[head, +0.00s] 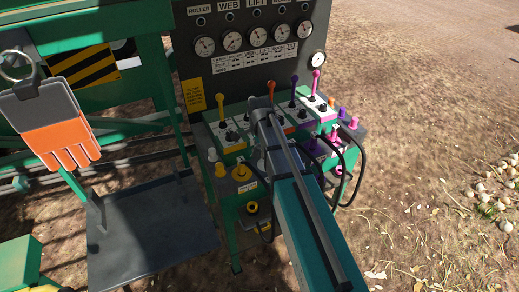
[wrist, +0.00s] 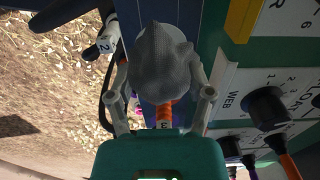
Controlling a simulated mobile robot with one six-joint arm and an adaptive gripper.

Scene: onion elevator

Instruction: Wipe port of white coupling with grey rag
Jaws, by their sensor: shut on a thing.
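In the wrist view my gripper (wrist: 163,92) is shut on the grey rag (wrist: 172,68), which bunches up between and beyond its fingertips. A pale rounded edge shows behind the rag's upper left side; I cannot tell what it belongs to or whether the rag touches it. A white cylindrical fitting (wrist: 104,42) marked "2", with a dark end, lies left of the rag. My arm reaches over that bank, and the rag cannot be made out there.
Levers with coloured handles, such as a yellow one (head: 220,104) and a pink one (head: 315,82), stand around my arm. A gauge panel (head: 250,45) rises behind. Black hoses (head: 352,165) loop at the right. Orange-grey gloves (head: 55,125) hang at the left above a dark platform (head: 150,230).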

